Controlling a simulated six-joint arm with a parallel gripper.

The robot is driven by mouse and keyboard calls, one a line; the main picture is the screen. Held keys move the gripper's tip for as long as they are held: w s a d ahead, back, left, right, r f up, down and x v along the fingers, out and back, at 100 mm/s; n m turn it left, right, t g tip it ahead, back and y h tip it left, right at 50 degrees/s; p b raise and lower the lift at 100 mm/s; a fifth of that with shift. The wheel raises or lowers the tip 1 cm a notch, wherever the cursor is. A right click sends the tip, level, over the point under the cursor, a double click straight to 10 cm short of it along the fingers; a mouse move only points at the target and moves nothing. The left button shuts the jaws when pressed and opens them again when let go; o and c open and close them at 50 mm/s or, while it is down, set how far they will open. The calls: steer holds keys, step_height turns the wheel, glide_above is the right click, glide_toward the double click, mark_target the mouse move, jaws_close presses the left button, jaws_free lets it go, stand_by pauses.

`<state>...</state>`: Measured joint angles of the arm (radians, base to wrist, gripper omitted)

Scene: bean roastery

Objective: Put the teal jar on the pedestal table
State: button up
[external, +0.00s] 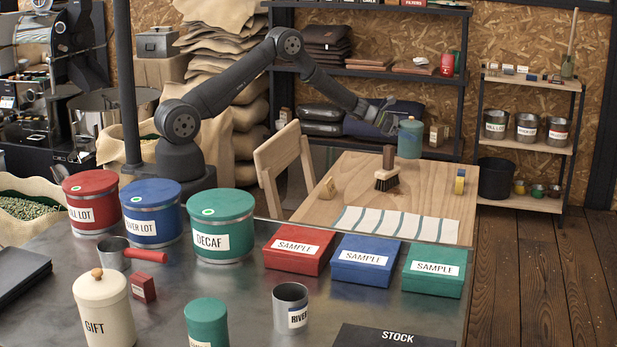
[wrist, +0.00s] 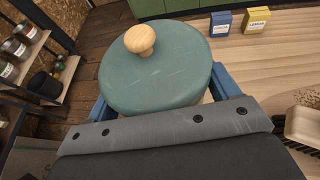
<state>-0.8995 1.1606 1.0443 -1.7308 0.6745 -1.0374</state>
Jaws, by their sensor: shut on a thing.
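The teal jar (external: 410,138) is in my gripper (external: 390,120), upright, at the far right part of the wooden table (external: 440,205). In the wrist view, the jar's round teal lid (wrist: 155,75) with a pale wooden knob fills the middle, between the blue fingers of my gripper (wrist: 160,95). I cannot tell whether the jar's bottom touches the wood or hangs above it. The wooden table's base is hidden, so I cannot tell whether it is a pedestal table. A green lidded jar (external: 206,322) stands on the near metal counter.
A shelf (external: 528,145) with metal tins is at the right.

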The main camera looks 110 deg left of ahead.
steer(key=shift+a+f, duration=0.25)
steer(key=shift+a, duration=0.1)
steer(key=shift+f, duration=1.9)
steer(key=shift+f, duration=0.15)
steer(key=o, duration=1.2)
steer(key=shift+o, duration=0.2)
steer(key=shift+s, duration=0.15)
steer(key=v, duration=1.2)
